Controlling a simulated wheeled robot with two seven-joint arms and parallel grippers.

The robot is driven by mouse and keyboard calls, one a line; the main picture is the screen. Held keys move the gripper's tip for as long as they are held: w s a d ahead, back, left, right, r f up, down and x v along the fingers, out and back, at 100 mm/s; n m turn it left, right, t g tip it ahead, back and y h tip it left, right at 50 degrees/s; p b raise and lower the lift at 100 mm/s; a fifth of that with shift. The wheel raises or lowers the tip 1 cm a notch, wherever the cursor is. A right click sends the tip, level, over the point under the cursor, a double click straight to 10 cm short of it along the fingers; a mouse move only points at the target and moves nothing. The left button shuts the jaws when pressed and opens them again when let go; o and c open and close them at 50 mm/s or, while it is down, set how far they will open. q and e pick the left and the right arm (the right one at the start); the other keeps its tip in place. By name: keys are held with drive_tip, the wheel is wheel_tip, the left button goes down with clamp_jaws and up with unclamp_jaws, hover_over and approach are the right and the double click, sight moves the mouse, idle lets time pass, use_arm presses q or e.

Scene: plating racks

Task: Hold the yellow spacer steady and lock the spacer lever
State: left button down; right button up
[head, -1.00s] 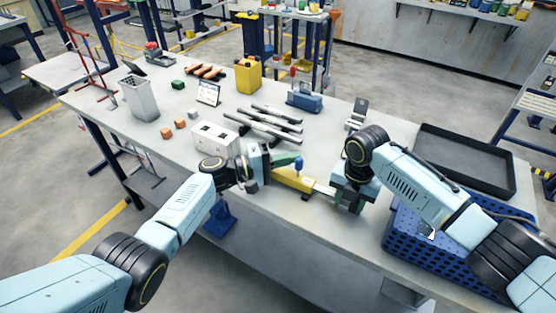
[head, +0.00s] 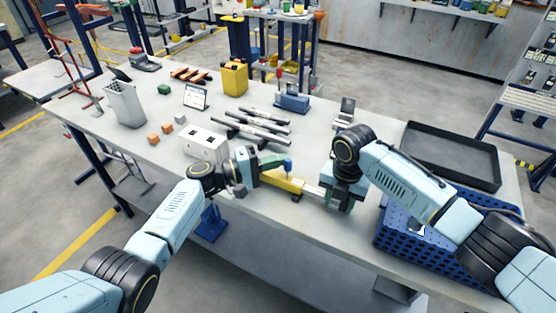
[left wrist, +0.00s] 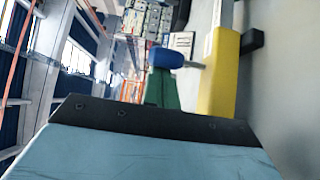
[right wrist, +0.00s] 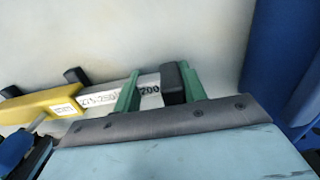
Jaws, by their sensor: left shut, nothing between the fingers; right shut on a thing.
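The yellow spacer (head: 283,182) lies along the front edge of the workbench, with a marked metal bar (right wrist: 149,85) sticking out of one end. The spacer lever has a blue knob (head: 288,166) and stands up from the yellow body. My left gripper (left wrist: 162,75) is shut and empty. Its green fingertips are right at the blue knob (left wrist: 166,57) in the left wrist view; I cannot tell whether they touch it. The lever's thin rod (left wrist: 195,65) runs from the knob towards the spacer.
A white box (head: 205,141) and dark rods (head: 258,127) lie behind the spacer. A black tray (head: 452,180) and a blue perforated crate (head: 395,232) are at the right. Orange cubes (head: 154,139) lie at the left. Clear bench top lies behind my right gripper.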

sight(287, 172)
use_arm(q)
drive_tip(key=shift+s+a, duration=0.15)
drive_tip(key=shift+s, duration=0.3)
drive_tip(key=shift+s+a+f, duration=0.25)
drive_tip(key=shift+s+f, duration=0.05)
drive_tip(key=shift+s, duration=0.35)
drive_tip(key=shift+s+a+f, duration=0.3)
drive_tip(key=shift+s+f, duration=0.4)
drive_tip(key=shift+a, duration=0.1)
drive_tip(key=v, duration=1.2)
